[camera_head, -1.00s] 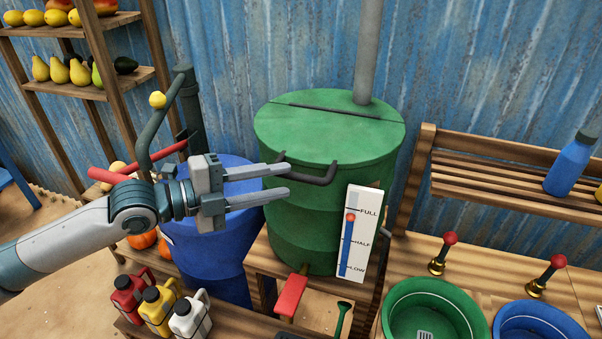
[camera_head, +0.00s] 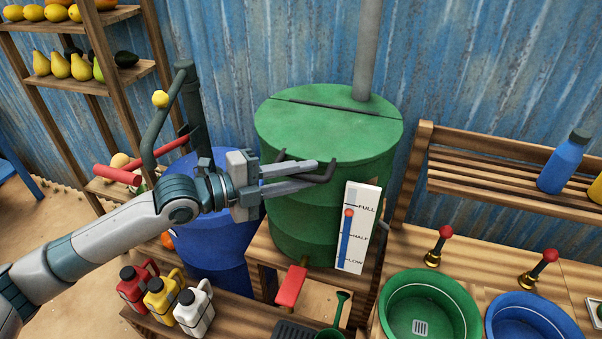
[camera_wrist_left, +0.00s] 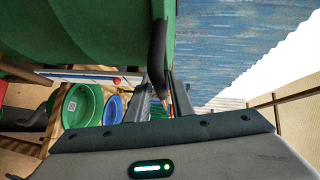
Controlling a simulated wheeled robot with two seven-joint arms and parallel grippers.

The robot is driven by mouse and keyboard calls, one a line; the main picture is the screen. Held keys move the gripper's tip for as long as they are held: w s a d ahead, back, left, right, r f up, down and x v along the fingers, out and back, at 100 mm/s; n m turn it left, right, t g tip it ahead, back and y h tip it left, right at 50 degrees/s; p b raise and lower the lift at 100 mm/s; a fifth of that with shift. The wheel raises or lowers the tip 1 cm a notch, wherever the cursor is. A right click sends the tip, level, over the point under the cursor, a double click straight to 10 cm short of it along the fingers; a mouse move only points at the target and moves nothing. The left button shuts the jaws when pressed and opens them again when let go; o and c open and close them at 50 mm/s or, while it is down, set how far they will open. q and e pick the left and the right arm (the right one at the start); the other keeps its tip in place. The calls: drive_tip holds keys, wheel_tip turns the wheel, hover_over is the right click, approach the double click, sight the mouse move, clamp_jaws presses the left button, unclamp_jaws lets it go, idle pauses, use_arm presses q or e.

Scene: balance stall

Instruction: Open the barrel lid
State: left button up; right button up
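The green barrel (camera_head: 300,222) stands on a wooden stand. Its green lid (camera_head: 330,132) lies flat on top, closed, with a dark seam across the back. A dark bar handle (camera_head: 328,173) sticks out at the lid's front; it also shows in the left wrist view (camera_wrist_left: 157,62). My left gripper (camera_head: 314,174) is at this handle, its fingers reaching across the bar from the left. A narrow gap shows between the fingers, and the handle's bar runs down to them in the wrist view. The fingers hide part of the bar. My right gripper is not in view.
A level gauge (camera_head: 357,228) and a red tap lever (camera_head: 291,285) are at the barrel's front. A blue barrel (camera_head: 212,245) stands under my left arm. Several small jugs (camera_head: 193,312) stand in front. Basins (camera_head: 430,303) are at the right, and a grey pipe (camera_head: 367,50) rises behind the lid.

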use_arm(q)
clamp_jaws()
drive_tip(key=shift+r, duration=0.1)
